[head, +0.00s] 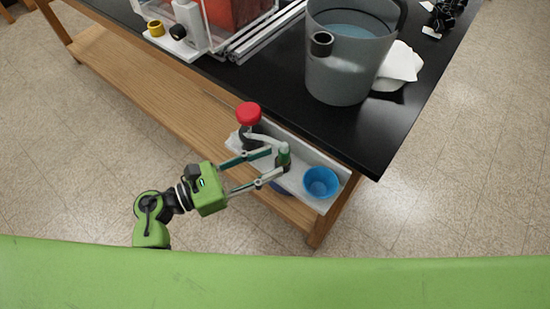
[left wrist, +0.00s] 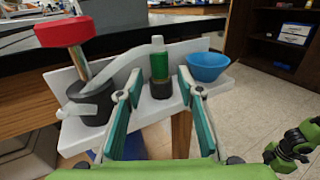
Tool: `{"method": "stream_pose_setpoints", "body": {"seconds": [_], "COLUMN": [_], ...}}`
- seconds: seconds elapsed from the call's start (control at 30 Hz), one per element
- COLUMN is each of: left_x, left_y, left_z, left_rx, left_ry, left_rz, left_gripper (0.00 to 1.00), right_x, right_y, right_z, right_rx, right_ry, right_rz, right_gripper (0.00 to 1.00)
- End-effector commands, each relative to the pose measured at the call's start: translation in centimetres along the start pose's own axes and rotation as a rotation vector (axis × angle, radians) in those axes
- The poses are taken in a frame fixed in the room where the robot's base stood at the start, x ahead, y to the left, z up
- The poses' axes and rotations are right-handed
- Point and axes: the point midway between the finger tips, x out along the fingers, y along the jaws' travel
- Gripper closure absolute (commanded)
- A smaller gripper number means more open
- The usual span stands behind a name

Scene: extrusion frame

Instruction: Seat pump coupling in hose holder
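A green cylinder with a grey tip, which looks like the pump coupling (left wrist: 159,67), stands upright in a black cup-like base, perhaps the hose holder (left wrist: 161,89), on a white ledge. The coupling also shows in the head view (head: 284,155). A pale curved arm runs from it to a black base with a red knob (left wrist: 64,33). My left gripper (left wrist: 153,92) is open, its teal fingers spread in front of and below the coupling. No held object shows between them. Part of my right arm shows at the lower right of the left wrist view; its fingers are unclear.
A blue cup (head: 320,182) sits at the ledge's right end. The white ledge (left wrist: 137,110) is along the black table's (head: 375,135) near side. A large grey bucket (head: 345,75) and a white cloth (head: 400,62) stand above. The floor to the right is clear.

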Motion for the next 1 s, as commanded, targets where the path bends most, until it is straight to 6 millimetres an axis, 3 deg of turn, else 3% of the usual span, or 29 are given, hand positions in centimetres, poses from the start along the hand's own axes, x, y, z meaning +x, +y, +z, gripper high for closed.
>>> {"method": "stream_pose_setpoints", "body": {"seconds": [0.1,0.3,0.87,1.0], "left_x": [-2.3,-4.4,-4.8,-4.8], "left_y": [0.0,0.0,0.0,0.0], "left_z": [-0.3,-0.2,0.0,0.8], "left_rx": [0.002,0.001,0.0,0.001], "left_ry": [0.004,0.002,0.0,-0.001], "left_rz": [0.0,0.0,0.0,0.0], "left_gripper": [0.66,0.66,0.66,0.66], "right_x": [0.7,1.1,1.1,0.3], "right_y": [0.0,0.0,0.0,0.0], "right_z": [0.1,0.1,0.1,0.0], "right_rx": [0.0,0.0,0.001,0.0], "right_ry": [0.0,0.0,0.0,0.0], "right_rz": [0.0,0.0,0.0,0.0], "right_gripper": [1.0,1.0,1.0,1.0]}}
